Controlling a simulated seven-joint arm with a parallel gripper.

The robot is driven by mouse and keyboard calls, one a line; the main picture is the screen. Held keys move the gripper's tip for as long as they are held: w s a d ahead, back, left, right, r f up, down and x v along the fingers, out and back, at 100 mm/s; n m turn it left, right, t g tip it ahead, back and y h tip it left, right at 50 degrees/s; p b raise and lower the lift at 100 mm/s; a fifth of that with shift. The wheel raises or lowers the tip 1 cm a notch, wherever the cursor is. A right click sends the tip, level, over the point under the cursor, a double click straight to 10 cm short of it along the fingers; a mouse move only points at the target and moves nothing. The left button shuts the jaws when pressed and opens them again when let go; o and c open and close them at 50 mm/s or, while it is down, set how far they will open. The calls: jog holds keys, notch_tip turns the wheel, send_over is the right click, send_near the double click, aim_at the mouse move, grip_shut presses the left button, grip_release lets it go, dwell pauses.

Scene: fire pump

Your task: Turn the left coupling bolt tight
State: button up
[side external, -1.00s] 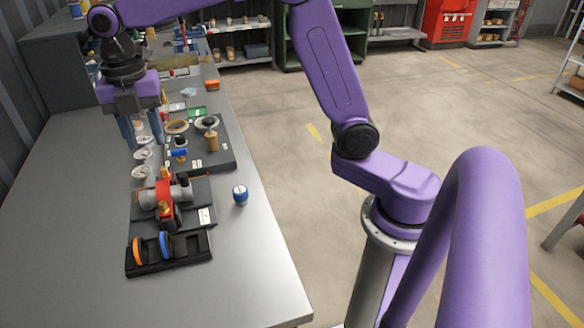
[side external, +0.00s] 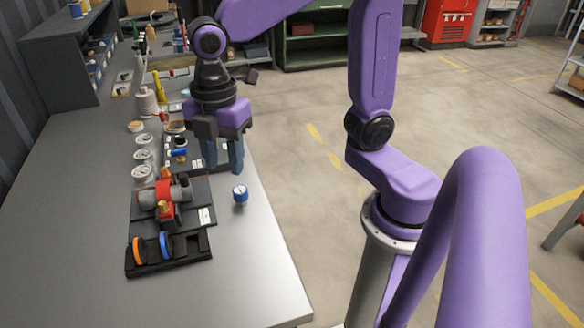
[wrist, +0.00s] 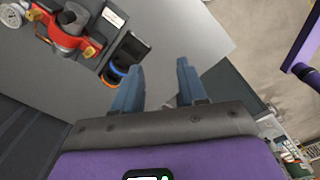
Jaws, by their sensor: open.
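The fire pump, a grey cylinder with a red bracket (side external: 164,190), sits on a dark base plate on the bench. It also shows at the upper left of the wrist view (wrist: 66,38). Small brass-coloured parts (side external: 166,209) show at its front; I cannot tell which one is the left coupling bolt. My gripper (side external: 223,168) is open, pointing down, behind and to the right of the pump. In the wrist view its two blue-grey fingers (wrist: 160,72) are apart with nothing between them.
A dark rack (side external: 192,246) with an orange ring (side external: 138,250) and a blue ring (side external: 165,244) stands in front of the pump. A blue-and-white knob (side external: 240,194) stands near the bench's right edge. Several round gauges (side external: 142,156) lie behind the pump. The front of the bench (side external: 80,235) is clear.

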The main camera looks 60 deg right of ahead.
jog(key=s+d+f+m, duration=0.3)
jog(key=s+d+m, duration=0.1)
jog(key=s, duration=0.6)
jog(key=shift+s+d+m, duration=0.2)
jog(key=shift+d+m, duration=0.2)
jog(key=shift+d, duration=0.35)
jog(key=shift+f, duration=0.1)
notch_tip(320, 180, up, 6)
jog(key=n, duration=0.6)
send_over(162, 203)
notch_tip(162, 203, down, 17)
jog(key=shift+f, duration=0.2)
grip_shut()
